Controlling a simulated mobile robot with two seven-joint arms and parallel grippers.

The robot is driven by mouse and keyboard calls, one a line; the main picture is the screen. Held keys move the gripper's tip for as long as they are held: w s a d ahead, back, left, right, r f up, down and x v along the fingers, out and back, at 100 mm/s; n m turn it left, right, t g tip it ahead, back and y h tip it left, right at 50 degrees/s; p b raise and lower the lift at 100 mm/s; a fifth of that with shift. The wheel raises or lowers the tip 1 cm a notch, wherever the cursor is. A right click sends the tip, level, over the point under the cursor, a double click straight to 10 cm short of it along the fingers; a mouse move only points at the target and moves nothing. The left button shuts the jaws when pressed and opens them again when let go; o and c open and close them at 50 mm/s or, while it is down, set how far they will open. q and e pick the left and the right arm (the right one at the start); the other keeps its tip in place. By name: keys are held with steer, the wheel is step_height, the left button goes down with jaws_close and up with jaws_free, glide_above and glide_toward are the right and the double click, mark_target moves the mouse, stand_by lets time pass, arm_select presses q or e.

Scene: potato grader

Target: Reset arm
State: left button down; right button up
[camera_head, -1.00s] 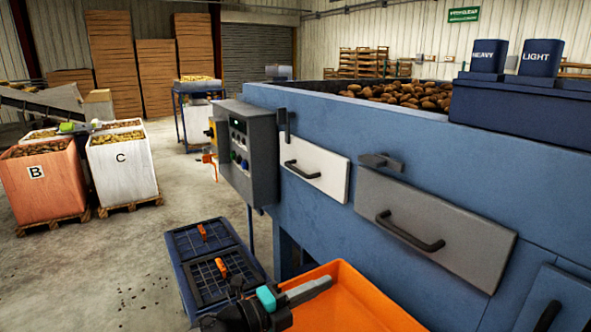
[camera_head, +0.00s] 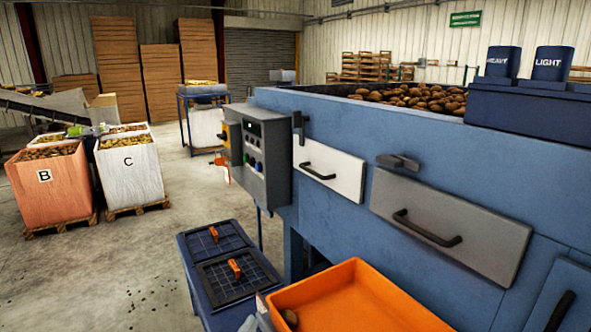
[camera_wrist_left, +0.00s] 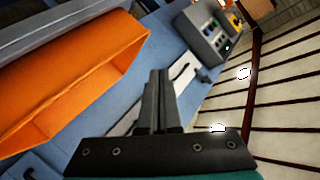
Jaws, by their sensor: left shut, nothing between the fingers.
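My left gripper (camera_wrist_left: 157,85) shows in the left wrist view, its two dark fingers pressed together with nothing between them. It is in front of the blue grader (camera_wrist_left: 165,55), with the orange tray (camera_wrist_left: 75,70) to its left in that view. In the head view only a small pale part, which seems to be of my left arm, shows at the bottom beside the orange tray (camera_head: 350,300); the fingers cannot be made out there. One potato (camera_head: 290,318) lies in the tray's near left corner. My right gripper is not in view.
The blue grader (camera_head: 340,150) fills the right, with a control box (camera_head: 262,160), drawer fronts and a potato-filled top. A low stand with two dark grid panels (camera_head: 230,275) is left of the tray. Crates B (camera_head: 50,190) and C (camera_head: 130,175) stand left. Open floor lies between.

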arm_select(q)
steer(key=s+a+f+n+g+y, duration=0.1)
steer(key=s+a+f+n+g, duration=0.25)
steer(key=s, duration=0.55)
steer(key=s+a+f+n+g, duration=0.2)
steer(key=s+f+g, duration=0.15)
steer(key=s, duration=0.55)
steer(key=s+a+f+n+g+y, duration=0.15)
steer(key=s+g, duration=0.25)
steer(key=s, duration=0.5)
step_height(320, 180, down, 30)
steer(key=s+g+b, duration=0.1)
steer(key=g+b, duration=0.1)
steer(key=b, duration=0.4)
steer(key=s+a+f+b, duration=0.3)
steer(key=s+f+b, duration=0.2)
steer(key=s+f, duration=1)
step_height(320, 180, down, 3)
steer(key=shift+s+a+f+g, duration=0.15)
steer(key=shift+s+a+g, duration=0.1)
steer(key=shift+g, duration=0.15)
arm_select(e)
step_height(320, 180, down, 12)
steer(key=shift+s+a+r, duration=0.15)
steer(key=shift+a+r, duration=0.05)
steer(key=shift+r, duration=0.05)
arm_select(q)
steer(key=shift+h, duration=0.25)
